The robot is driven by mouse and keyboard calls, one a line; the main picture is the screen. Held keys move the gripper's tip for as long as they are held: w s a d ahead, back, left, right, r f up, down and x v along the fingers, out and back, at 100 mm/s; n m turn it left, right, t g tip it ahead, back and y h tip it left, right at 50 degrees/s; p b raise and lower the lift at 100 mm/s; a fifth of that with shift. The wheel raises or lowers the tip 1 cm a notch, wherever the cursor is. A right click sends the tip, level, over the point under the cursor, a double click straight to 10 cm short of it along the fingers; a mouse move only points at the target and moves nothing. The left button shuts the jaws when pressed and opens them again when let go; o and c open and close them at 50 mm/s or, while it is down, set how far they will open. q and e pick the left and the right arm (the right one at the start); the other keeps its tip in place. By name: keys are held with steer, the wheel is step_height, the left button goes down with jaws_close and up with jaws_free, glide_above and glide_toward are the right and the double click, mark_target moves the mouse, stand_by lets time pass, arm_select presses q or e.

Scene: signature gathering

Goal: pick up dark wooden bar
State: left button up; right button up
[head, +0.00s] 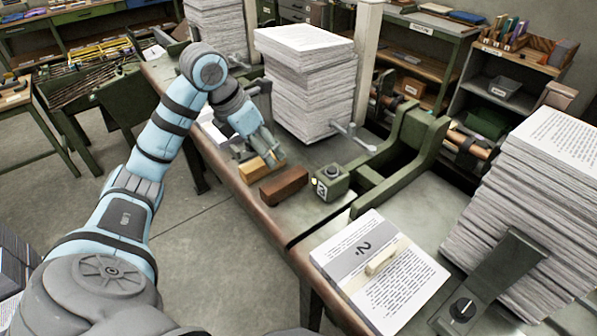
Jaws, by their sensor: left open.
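The dark wooden bar (284,186) lies on the workbench near its front edge, left of a small green block with a dark knob. A lighter, yellowish wooden block (253,170) lies just to its left. My left gripper (268,156) is open above and behind these two pieces, pointing down, with its fingertips close to the light block and the far end of the dark bar. I cannot tell whether the fingertips touch either piece. The dark bar is mostly uncovered. My right gripper does not show.
A tall paper stack (306,85) stands behind the bar, beside a white post. A green metal frame (402,155) stands to the right. A banded paper bundle (378,275) lies at the front. Another tall stack (530,205) is at the right. The bench's front edge (245,200) runs close by.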

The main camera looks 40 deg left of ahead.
arm_select(q)
steer(key=b, duration=0.3)
glide_toward(283, 180)
steer(key=shift+s+a+f, duration=0.1)
steer(key=shift+a+f, duration=0.25)
steer(key=shift+f, duration=0.1)
steer(key=f, duration=0.1)
steer(key=f+b, duration=0.1)
steer(key=d+b, duration=0.1)
steer(key=shift+w+f, duration=0.3)
steer(key=shift+f, duration=0.1)
steer(key=x, duration=0.3)
steer(key=w+x, duration=0.1)
steer(key=x, duration=0.1)
steer(key=shift+w+d+f, duration=0.1)
steer(key=shift+w, duration=0.15)
steer(key=shift+f, duration=0.35)
steer(key=shift+s+r, duration=0.1)
steer(key=shift+r, duration=0.05)
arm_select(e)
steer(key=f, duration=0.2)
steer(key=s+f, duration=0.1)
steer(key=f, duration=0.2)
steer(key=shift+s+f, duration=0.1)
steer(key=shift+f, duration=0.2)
arm_select(q)
steer(key=c, duration=1.2)
